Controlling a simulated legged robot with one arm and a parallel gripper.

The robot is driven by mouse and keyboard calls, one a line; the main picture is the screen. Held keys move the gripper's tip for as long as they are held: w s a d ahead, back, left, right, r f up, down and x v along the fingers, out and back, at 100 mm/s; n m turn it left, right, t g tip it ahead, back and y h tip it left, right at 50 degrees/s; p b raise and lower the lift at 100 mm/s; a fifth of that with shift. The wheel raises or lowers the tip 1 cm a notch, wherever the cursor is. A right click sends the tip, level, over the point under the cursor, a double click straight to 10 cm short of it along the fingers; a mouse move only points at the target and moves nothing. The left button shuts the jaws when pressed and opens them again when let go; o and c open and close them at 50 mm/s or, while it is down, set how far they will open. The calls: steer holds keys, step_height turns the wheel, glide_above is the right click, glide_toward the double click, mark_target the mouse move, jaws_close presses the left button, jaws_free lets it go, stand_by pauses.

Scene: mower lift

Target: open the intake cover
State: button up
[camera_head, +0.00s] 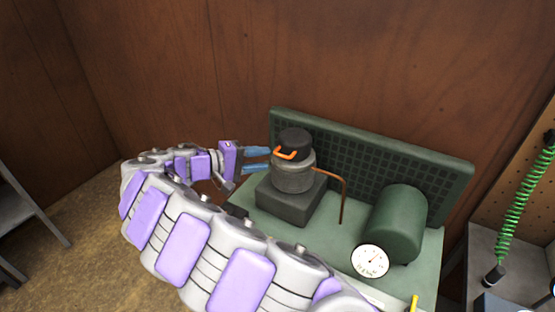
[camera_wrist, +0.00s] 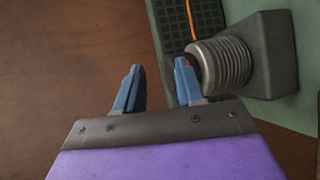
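The intake cover (camera_head: 294,140) is a black round cap with an orange handle (camera_head: 286,154), seated on a grey ribbed cylinder (camera_head: 293,178) in the head view. My gripper (camera_head: 269,158) is just left of the cap and handle, with its blue fingers pointing toward them. In the wrist view my gripper (camera_wrist: 158,66) is open, with a clear gap and nothing between the fingers. There the ribbed cylinder (camera_wrist: 224,64) lies right of the right finger, which hides part of the cap. An orange strip shows above it; I cannot tell whether it touches the finger.
The cylinder stands on a dark block (camera_head: 290,205) on a green machine deck (camera_head: 335,240). A copper pipe (camera_head: 343,205), a green tank (camera_head: 398,222) and a white dial gauge (camera_head: 370,261) are to the right. A dark grille panel (camera_head: 385,165) and wooden wall stand behind.

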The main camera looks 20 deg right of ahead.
steer(key=w+a+f+n+t, duration=0.25)
steer(key=a+f, duration=0.25)
steer(key=a, duration=0.3)
steer(key=b, duration=0.3)
glide_toward(293, 145)
steer(key=w+d+f, duration=0.1)
steer(key=d+f, duration=0.2)
steer(key=f, duration=0.1)
steer(key=shift+w+d+f, duration=0.2)
steer(key=shift+w+d, duration=0.15)
steer(key=shift+d, duration=0.05)
steer(key=shift+m, duration=0.25)
steer(key=shift+c, duration=0.2)
jaws_close()
steer(key=shift+f, duration=0.1)
